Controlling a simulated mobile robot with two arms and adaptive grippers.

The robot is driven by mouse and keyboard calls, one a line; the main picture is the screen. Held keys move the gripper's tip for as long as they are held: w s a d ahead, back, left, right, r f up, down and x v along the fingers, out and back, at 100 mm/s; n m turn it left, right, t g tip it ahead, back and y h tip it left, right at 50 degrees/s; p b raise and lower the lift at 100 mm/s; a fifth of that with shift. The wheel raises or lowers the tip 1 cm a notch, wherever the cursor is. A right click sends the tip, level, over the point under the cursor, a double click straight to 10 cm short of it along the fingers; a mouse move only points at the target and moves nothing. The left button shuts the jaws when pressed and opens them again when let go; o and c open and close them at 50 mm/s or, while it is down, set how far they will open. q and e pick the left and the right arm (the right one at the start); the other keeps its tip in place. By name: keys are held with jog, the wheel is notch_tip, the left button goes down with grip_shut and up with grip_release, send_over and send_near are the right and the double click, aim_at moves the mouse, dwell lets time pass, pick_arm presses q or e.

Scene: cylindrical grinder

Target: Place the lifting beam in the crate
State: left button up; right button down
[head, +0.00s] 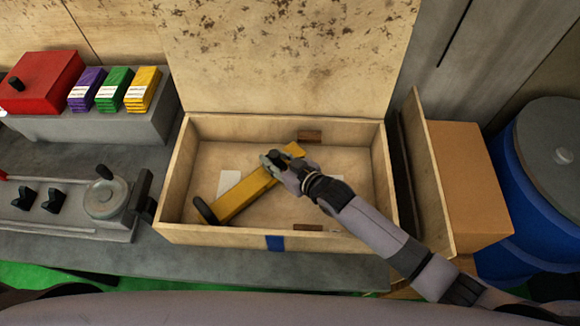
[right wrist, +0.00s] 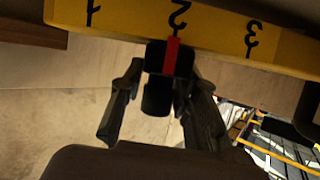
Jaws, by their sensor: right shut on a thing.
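The yellow lifting beam (head: 240,196) lies diagonally within the outline of the open wooden crate (head: 220,237). A dark round part sits at its lower left end. I cannot tell whether it touches the crate floor. In the right wrist view the beam (right wrist: 215,28) bears the marks 1, 2 and 3, with a black part and red strip at its middle. My right gripper (head: 277,160) is shut on the beam near its middle, at that black part; its fingers show in the right wrist view (right wrist: 157,95). My left gripper is out of view.
The crate's raised lid (head: 290,55) stands behind it. Small brown blocks (head: 309,136) and pale sheets are inside. A red box (head: 40,80) and coloured stacks (head: 113,90) stand left, above machine controls (head: 104,198). A cardboard box (head: 465,180) and blue drum (head: 530,210) stand right.

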jog(key=shift+a+f, duration=0.1)
jog(key=shift+f, duration=0.1)
jog(key=d, duration=0.2)
jog(key=w+d+b, duration=0.1)
jog(key=shift+d, duration=0.4)
jog(key=shift+d+f+b, duration=0.1)
jog(key=shift+f+b, duration=0.4)
jog(key=shift+f, duration=0.1)
jog(key=c, duration=1.7)
grip_release()
jog(key=shift+f, duration=0.15)
jog(key=o, duration=0.5)
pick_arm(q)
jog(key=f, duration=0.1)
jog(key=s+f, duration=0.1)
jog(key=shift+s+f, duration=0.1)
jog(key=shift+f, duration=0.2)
